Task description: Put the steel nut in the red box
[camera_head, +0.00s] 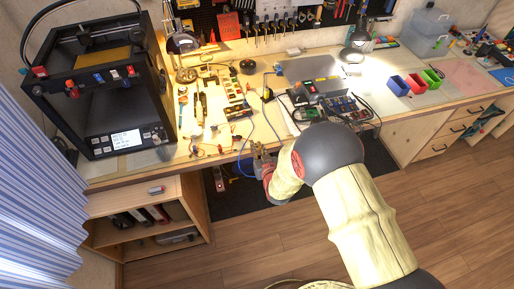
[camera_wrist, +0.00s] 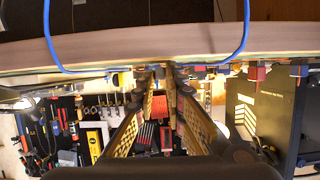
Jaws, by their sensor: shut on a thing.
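The red box (camera_head: 415,84) is a small open bin on the right part of the bench in the head view, between a blue bin and a green bin. My gripper (camera_head: 261,151) is at the front edge of the bench, well left of the red box. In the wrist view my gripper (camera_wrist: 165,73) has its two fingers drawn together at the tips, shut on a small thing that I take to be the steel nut. The nut is mostly hidden between the fingertips and too small to make out. The inside bottom of the red box is hard to see.
The blue bin (camera_head: 398,86) and green bin (camera_head: 431,77) flank the red box. Electronics (camera_head: 345,108) and a lamp (camera_head: 356,50) stand between my gripper and the bins. A blue cable (camera_head: 243,158) hangs near my gripper. A 3D printer (camera_head: 100,85) stands at left.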

